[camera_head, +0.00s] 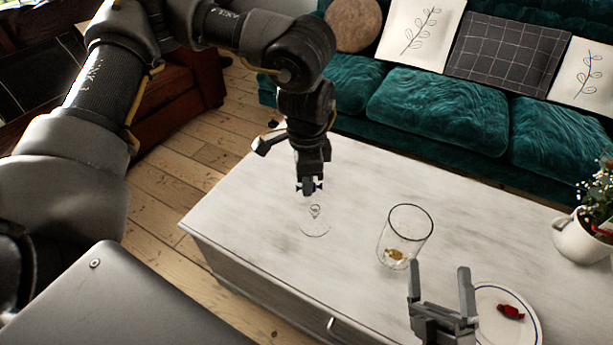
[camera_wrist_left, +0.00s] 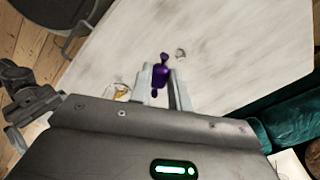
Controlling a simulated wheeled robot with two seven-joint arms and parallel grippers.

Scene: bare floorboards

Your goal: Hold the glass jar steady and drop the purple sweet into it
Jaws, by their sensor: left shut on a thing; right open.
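My left gripper (camera_head: 310,187) is shut on the purple sweet (camera_wrist_left: 160,75), whose ends stick out past the fingers. It holds the sweet above the table, left of the glass jar and over a clear glass lid (camera_head: 314,211) that lies on the tabletop. The glass jar (camera_head: 408,222) stands upright and open on the table with a gold sweet (camera_head: 396,255) inside. The jar also shows partly in the left wrist view (camera_wrist_left: 118,92). My right gripper (camera_head: 440,282) is open and empty in front of the jar, apart from it, with its fingers pointing up in the picture.
A white plate (camera_head: 486,297) with a blue rim bears a red sweet (camera_head: 510,311), right of my right gripper. A white flower pot (camera_head: 580,238) stands at the table's right. A teal sofa (camera_head: 440,105) is behind the whitewashed table (camera_head: 270,205). Tabletop behind the jar is clear.

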